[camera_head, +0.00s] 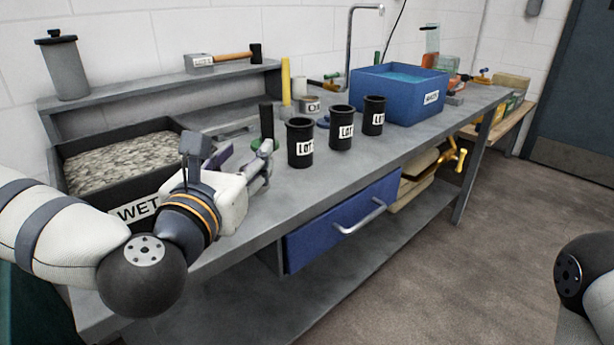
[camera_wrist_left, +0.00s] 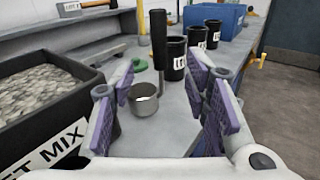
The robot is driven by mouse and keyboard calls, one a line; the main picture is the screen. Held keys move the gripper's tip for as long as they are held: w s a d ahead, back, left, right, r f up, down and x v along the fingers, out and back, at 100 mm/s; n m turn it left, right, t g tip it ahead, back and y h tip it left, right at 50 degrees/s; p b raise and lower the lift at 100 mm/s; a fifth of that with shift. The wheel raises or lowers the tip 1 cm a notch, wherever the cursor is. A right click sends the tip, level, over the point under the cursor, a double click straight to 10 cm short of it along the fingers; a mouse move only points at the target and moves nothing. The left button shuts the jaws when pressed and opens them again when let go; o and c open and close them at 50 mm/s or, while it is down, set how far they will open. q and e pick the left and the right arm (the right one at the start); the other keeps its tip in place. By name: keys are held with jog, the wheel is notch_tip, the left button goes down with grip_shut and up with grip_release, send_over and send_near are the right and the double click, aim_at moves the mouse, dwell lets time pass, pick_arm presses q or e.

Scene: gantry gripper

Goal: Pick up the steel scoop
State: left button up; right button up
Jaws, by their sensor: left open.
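The steel scoop (camera_wrist_left: 143,104) stands on the bench with its round metal cup low and its dark handle upright. In the left wrist view it lies between my two purple-padded fingers, beyond their near ends and closer to the left finger. My right gripper is out of view; only part of that arm shows at the right edge.
A black WET MIX tray (camera_head: 130,212) of grey gravel stands left of the gripper. Three black LOT cups (camera_head: 300,146) stand to the right of the scoop. A green lid (camera_wrist_left: 139,65) lies behind the scoop. A blue bin (camera_head: 395,98) stands farther along the bench.

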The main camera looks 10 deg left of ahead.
aim_at(265, 124)
pick_arm(q)
jog(key=shift+n, duration=0.4)
jog(key=w+b, duration=0.1)
jog(key=w, duration=0.1)
jog(key=w+r+b, duration=0.1)
jog(key=w+b, duration=0.1)
jog(key=w, duration=0.1)
jog(key=shift+w, duration=0.15)
jog(key=w, duration=0.6)
jog(key=shift+w+d, duration=0.15)
jog(key=shift+w, duration=0.25)
grip_shut()
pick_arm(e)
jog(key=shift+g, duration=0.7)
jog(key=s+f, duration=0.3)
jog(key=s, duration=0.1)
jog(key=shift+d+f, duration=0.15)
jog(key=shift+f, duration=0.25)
